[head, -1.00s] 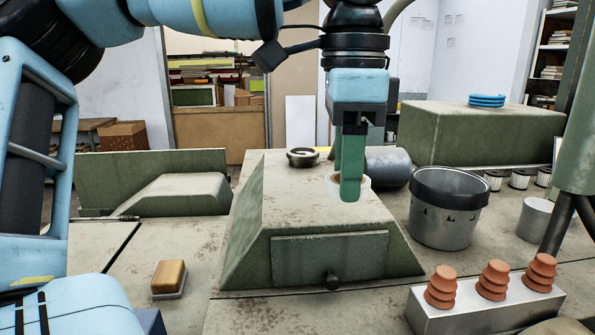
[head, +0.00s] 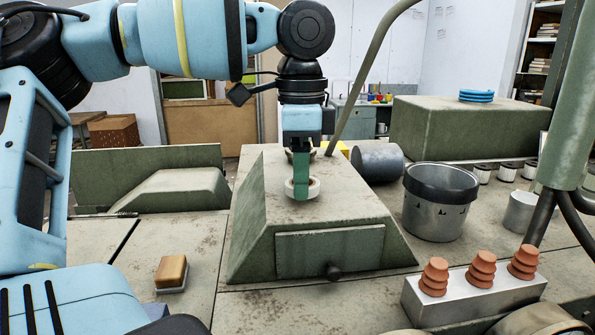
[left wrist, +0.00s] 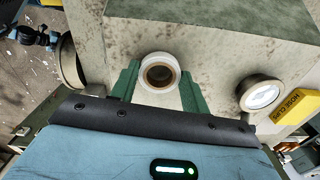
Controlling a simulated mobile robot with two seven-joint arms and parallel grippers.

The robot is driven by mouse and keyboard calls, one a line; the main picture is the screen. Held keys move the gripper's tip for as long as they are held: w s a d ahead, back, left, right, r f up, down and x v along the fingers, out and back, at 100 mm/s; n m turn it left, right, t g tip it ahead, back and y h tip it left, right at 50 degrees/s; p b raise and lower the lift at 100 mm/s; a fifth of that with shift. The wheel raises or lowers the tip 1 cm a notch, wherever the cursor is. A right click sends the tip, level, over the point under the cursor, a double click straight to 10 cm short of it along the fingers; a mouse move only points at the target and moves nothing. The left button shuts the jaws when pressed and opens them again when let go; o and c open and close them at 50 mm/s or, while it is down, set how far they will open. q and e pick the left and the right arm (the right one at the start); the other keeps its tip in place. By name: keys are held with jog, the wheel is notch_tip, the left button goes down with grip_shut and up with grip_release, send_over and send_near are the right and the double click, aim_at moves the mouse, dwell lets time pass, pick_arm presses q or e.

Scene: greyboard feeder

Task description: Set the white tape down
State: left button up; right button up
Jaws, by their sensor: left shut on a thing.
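The white tape (head: 314,187) is a pale roll with a brown core, at the top of the sloped green housing (head: 345,205). My left gripper (head: 301,190) points straight down and is shut on the tape. In the left wrist view the tape (left wrist: 146,60) sits between the two green fingers (left wrist: 158,85), its hole facing the camera. It is over the housing's worn top; I cannot tell whether it touches. In the head view the fingers hide part of the roll. My right gripper is not in view.
A wooden-topped block (head: 171,272) is at front left.

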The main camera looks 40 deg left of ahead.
pick_arm(q)
jog(key=shift+d+f, duration=0.1)
jog(key=shift+f, duration=0.15)
jog(key=shift+f, duration=0.15)
jog(key=o, duration=1)
notch_tip(320, 180, up, 12)
jog(key=shift+r+b, duration=0.2)
jog(key=shift+b, duration=0.2)
